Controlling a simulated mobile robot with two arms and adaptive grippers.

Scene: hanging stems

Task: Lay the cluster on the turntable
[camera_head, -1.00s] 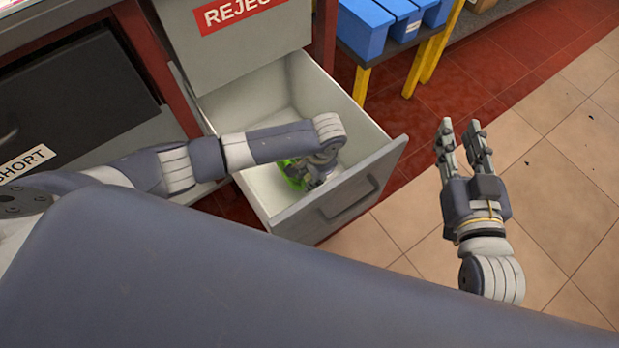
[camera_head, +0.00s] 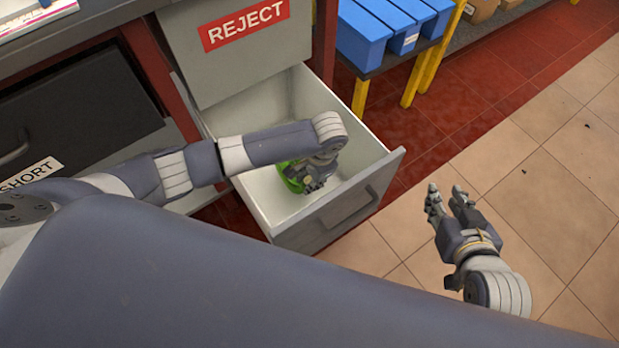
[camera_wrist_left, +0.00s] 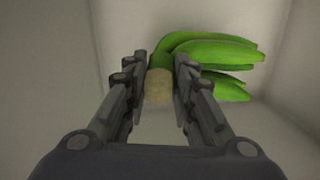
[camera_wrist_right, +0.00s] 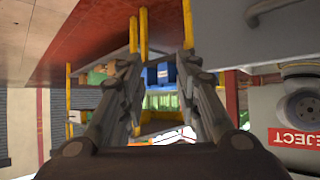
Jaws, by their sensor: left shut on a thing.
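The cluster is a bunch of green bananas (camera_head: 291,178) in the open light-grey drawer (camera_head: 262,190), partly hidden by my left gripper (camera_head: 315,182). In the left wrist view, the cluster (camera_wrist_left: 218,50) has its fingers pointing right, and its pale cut stem end (camera_wrist_left: 158,86) lies between my finger pads. My left gripper (camera_wrist_left: 161,68) is shut on that stem, low inside the drawer. My right gripper (camera_head: 448,196) is empty over the tiled floor, right of the drawer; its fingers stand apart in the right wrist view (camera_wrist_right: 160,62). I cannot make out a turntable.
The drawer's walls and front panel (camera_head: 345,205) surround my left gripper. A panel labelled REJECT (camera_head: 245,25) is above it, and a dark drawer labelled SHORT (camera_head: 75,115) is to the left. Blue bins (camera_head: 362,38) stand on a yellow-legged table behind. Floor at right is clear.

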